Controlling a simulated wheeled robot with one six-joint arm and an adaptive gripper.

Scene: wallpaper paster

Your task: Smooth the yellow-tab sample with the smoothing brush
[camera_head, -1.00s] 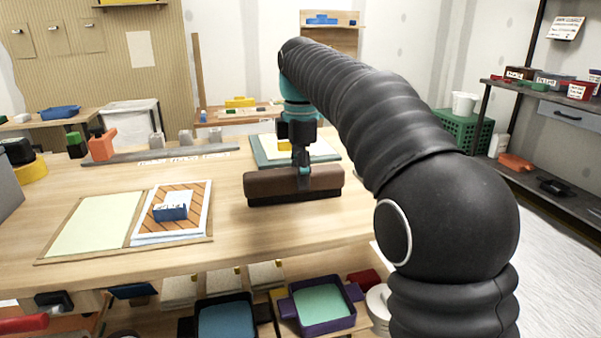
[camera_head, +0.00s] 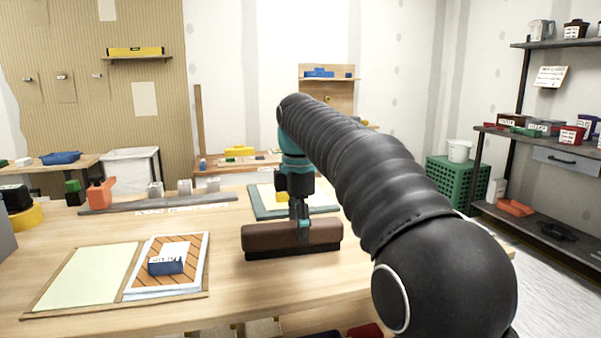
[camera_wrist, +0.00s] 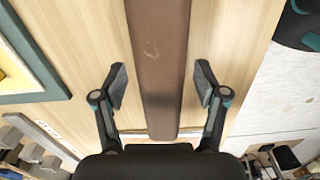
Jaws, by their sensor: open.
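The smoothing brush (camera_head: 285,235) has a brown back and dark lower edge and lies on the wooden table. My gripper (camera_head: 303,225) is open above it. In the wrist view the brush (camera_wrist: 158,60) runs between the two fingers of my gripper (camera_wrist: 160,88), with a gap on each side. A pale sample on a teal-edged board (camera_head: 255,207) lies behind the brush. Its yellow tab (camera_head: 282,197) shows beside my gripper, which hides part of the sample. The board's teal edge also shows at left in the wrist view (camera_wrist: 50,80).
A board (camera_head: 75,280) at front left holds a pale panel and an orange patterned sample (camera_head: 185,250) with a blue block (camera_head: 166,265) on it. A grey rail (camera_head: 150,203) crosses the table behind. The table between this board and the brush is clear.

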